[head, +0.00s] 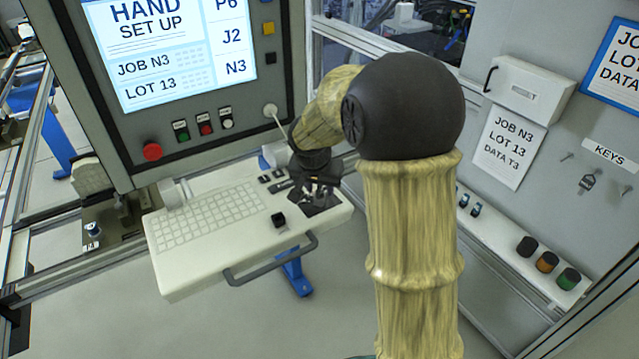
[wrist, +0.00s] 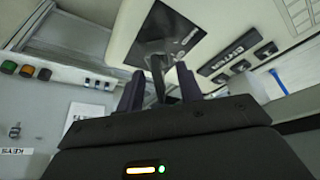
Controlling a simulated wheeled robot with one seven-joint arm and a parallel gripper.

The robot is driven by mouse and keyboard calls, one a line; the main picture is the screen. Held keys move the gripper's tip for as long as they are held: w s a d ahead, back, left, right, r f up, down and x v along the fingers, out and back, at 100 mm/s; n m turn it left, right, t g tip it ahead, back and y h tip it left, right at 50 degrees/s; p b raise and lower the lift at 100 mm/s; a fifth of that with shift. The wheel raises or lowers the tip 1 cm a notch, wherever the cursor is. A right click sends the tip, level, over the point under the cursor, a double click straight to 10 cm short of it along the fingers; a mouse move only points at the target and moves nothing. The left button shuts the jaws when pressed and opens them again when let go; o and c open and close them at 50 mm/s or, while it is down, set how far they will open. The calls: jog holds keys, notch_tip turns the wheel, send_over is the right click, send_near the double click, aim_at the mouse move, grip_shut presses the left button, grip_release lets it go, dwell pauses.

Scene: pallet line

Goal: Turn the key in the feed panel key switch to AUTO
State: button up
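My gripper (head: 318,188) is over the right end of the white keyboard console. A dark plate (head: 322,203) is set in the console there; it also shows in the wrist view (wrist: 183,25), with small markings too blurred to read. In the wrist view my gripper (wrist: 160,82) has its two dark fingers apart. A slim dark upright piece (wrist: 158,66), perhaps the key or its switch, stands between them with a gap visible on each side. I cannot read which position it points to.
A screen (head: 175,45) with several buttons and a red stop button (head: 152,151) stands behind the console. A black knob (head: 278,220) and a front handle (head: 272,260) are close by. On the right wall a key (head: 587,182) hangs under the KEYS label (head: 610,154).

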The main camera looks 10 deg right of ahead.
jog(key=shift+s, duration=0.1)
grip_shut()
